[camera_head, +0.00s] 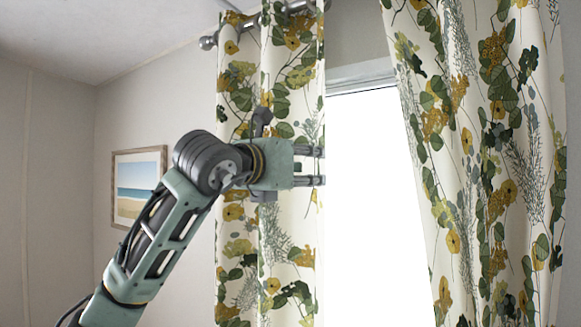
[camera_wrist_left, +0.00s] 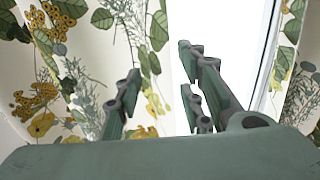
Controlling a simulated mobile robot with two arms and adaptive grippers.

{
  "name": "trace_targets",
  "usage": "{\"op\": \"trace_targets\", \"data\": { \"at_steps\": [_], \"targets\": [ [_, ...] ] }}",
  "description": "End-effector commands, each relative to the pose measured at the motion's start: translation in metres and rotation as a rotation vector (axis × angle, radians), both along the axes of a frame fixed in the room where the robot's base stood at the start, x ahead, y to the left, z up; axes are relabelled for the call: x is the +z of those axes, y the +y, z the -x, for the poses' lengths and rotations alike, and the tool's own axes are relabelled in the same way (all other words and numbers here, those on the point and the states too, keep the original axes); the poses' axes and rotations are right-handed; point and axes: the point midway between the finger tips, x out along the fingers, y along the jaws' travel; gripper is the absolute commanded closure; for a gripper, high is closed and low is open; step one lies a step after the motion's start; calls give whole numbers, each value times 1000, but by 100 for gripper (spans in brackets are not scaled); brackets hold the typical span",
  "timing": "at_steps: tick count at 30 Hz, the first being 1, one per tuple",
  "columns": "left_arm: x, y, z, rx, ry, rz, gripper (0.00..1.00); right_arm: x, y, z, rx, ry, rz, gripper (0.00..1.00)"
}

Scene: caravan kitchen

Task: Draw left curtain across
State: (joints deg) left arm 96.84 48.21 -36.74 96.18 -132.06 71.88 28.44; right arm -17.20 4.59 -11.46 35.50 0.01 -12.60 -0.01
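The left curtain (camera_head: 292,230) is cream with green leaves and yellow flowers. It hangs bunched in folds at the left side of the window. My left gripper (camera_head: 322,166) is in front of it, with its fingertips at the curtain's right edge. The two fingers stand apart. In the left wrist view, the left curtain (camera_wrist_left: 95,25) is behind the left finger, and its edge shows through the gap of my left gripper (camera_wrist_left: 160,80). I cannot tell whether cloth lies between the fingers. My right gripper is not in view.
The right curtain (camera_head: 480,150), with the same print, hangs at the right of the bright window (camera_head: 365,200). A metal curtain rod (camera_head: 208,43) runs above the left curtain. A framed beach picture (camera_head: 138,186) hangs on the left wall. The window between the curtains is uncovered.

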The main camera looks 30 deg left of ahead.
Motion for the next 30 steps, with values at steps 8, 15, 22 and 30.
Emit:
{"op": "trace_targets", "data": {
  "at_steps": [8, 15, 22, 30],
  "targets": [
    [0, 3, 49, 0, -1, 0, 64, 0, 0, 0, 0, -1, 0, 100],
    [0, 4, 62, -1, 1, 0, 64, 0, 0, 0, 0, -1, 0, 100],
    [0, 4, 61, -1, 1, 0, 64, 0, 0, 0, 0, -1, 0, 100],
    [-3, -1, 59, -14, 3, -1, 64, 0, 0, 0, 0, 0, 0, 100]
  ]
}}
